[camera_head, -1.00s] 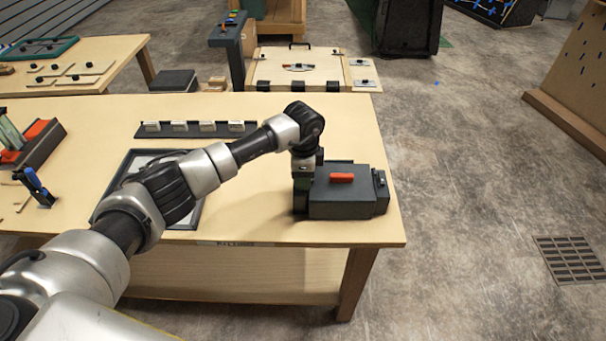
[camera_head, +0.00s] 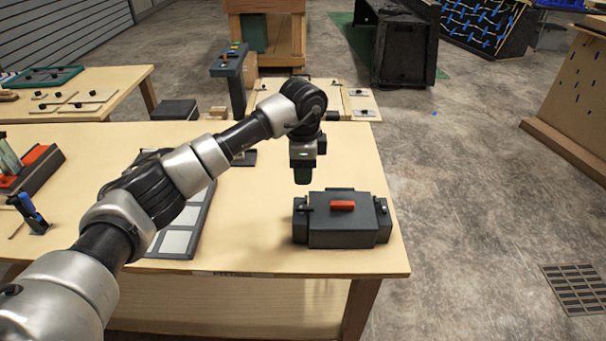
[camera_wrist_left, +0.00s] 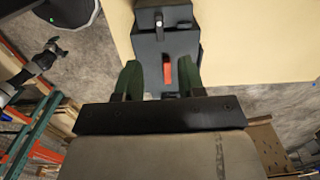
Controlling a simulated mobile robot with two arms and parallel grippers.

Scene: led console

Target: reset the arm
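The dark grey console box (camera_head: 342,229) stands at the right end of the wooden table. A red handle (camera_head: 343,205) lies on its top and also shows in the left wrist view (camera_wrist_left: 167,73). My left gripper (camera_head: 303,177) hangs pointing down, above and just behind the box's left part, apart from it. In the left wrist view its two green fingers (camera_wrist_left: 160,66) are spread with nothing held between them. The head view does not show my right gripper. A small dark arm, probably my right one, shows at the left wrist view's upper left; its fingers are unclear.
A framed panel (camera_head: 178,243) lies on the table under my left arm. A red and dark block (camera_head: 38,170) and a blue clamp-like tool (camera_head: 32,212) are at the left. The table (camera_head: 245,225) is bare between panel and box.

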